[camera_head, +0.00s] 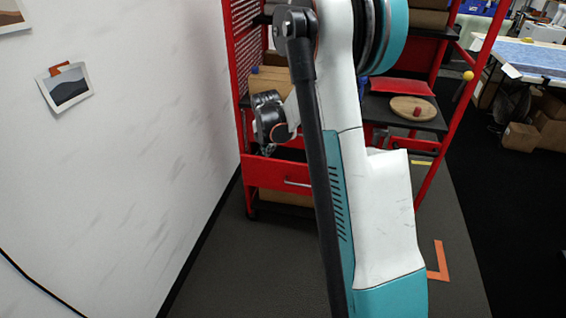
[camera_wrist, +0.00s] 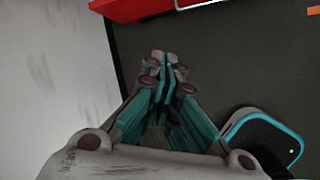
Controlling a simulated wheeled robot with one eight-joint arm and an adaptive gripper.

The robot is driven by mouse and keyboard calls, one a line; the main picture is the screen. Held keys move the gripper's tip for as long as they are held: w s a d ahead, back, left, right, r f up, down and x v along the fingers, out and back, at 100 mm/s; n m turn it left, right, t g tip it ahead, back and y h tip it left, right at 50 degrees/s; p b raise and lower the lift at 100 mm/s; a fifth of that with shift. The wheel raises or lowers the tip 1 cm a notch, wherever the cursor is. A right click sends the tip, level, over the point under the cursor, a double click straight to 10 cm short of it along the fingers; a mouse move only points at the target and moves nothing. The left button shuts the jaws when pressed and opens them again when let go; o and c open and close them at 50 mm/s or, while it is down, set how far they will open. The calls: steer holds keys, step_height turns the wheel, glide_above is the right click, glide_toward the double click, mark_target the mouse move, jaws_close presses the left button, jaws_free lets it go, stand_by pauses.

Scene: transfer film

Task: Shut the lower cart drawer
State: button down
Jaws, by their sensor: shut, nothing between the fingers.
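The red cart (camera_head: 238,70) stands beyond my arm. Its lower drawer (camera_head: 262,173) shows a red front with a pale bar handle, left of my arm; my arm hides its right part. How far it stands out cannot be told. In the wrist view, a red front (camera_wrist: 135,8) with part of a pale handle shows at the top edge. My gripper (camera_wrist: 163,62) is shut and empty, pointing toward that red front, with floor visible between them. In the head view, my gripper (camera_head: 267,150) is small and dark, near the drawer's upper edge.
A white wall (camera_head: 120,160) runs close along the cart's left. Cardboard boxes (camera_head: 270,80) and a round wooden board (camera_head: 413,108) sit on the cart's shelf. Orange tape (camera_head: 438,262) marks the grey floor at right. A blue-topped table (camera_head: 530,55) stands at far right.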

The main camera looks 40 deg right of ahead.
mark_target(292, 168)
steer(key=shift+w+d+f+n+g+h+b, duration=0.2)
steer(key=shift+w+d+f+n+b, duration=0.75)
steer(key=shift+d+f, duration=2.25)
steer(key=shift+w+d+f+n+g+h+b, duration=0.15)
steer(key=shift+w+d+f+n+b, duration=1.05)
steer(key=shift+f, duration=3.15)
steer(key=shift+w+d+f+n+g+h+b, duration=0.35)
steer(key=shift+w+d+f, duration=0.85)
steer(key=shift+d+f, duration=2.45)
steer(key=shift+w+a+y, duration=0.1)
steer(key=shift+a+y, duration=0.05)
steer(key=shift+y, duration=0.15)
